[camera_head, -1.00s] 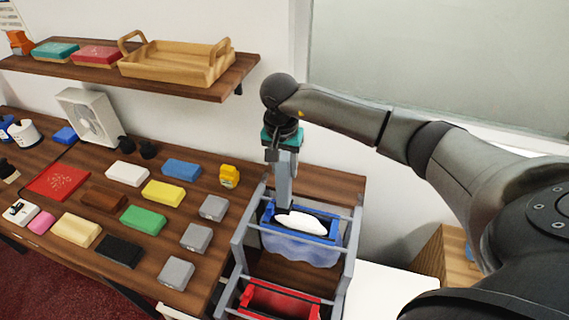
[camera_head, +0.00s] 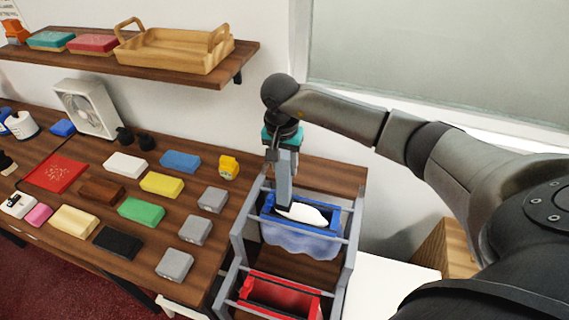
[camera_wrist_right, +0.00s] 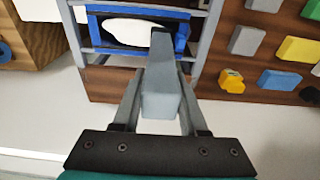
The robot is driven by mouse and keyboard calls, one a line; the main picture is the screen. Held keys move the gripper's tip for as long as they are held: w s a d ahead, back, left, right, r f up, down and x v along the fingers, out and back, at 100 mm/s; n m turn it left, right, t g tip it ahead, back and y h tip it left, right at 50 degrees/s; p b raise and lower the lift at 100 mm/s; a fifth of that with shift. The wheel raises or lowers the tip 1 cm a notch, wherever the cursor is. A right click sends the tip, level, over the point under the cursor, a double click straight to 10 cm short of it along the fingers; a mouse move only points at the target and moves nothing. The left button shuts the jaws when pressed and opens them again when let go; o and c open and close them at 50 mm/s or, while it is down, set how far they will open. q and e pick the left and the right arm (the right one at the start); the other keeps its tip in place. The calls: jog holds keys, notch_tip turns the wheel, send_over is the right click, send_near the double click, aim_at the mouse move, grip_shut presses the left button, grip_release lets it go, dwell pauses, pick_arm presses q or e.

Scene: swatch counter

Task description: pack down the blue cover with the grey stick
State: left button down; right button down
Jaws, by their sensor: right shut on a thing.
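My right gripper (camera_head: 284,152) is shut on the grey stick (camera_head: 285,182), which points down with its dark end at the left part of the blue bin (camera_head: 328,228). A pale blue, wavy-edged cover (camera_head: 300,243) hangs over the bin's front. A white rounded thing (camera_head: 303,214) shows in the bin's mouth, beside the stick's end. In the right wrist view the stick (camera_wrist_right: 165,85) runs between the fingers to the bin (camera_wrist_right: 180,45). I cannot tell whether its end touches the cover or the white thing. My left gripper is not in view.
The bin sits in a grey metal rack (camera_head: 352,240), with a red bin (camera_head: 280,297) nearer in it. Several coloured blocks, such as a green one (camera_head: 141,211), lie on the wooden table at left. A shelf (camera_head: 215,75) with a wooden tray (camera_head: 175,55) is above.

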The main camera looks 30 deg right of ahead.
aim_at(284, 188)
jog(key=shift+f+b, duration=3.85)
jog(key=shift+f, duration=0.6)
jog(key=shift+r, duration=0.1)
jog(key=shift+r+p, duration=3.75)
jog(key=shift+r, duration=1.75)
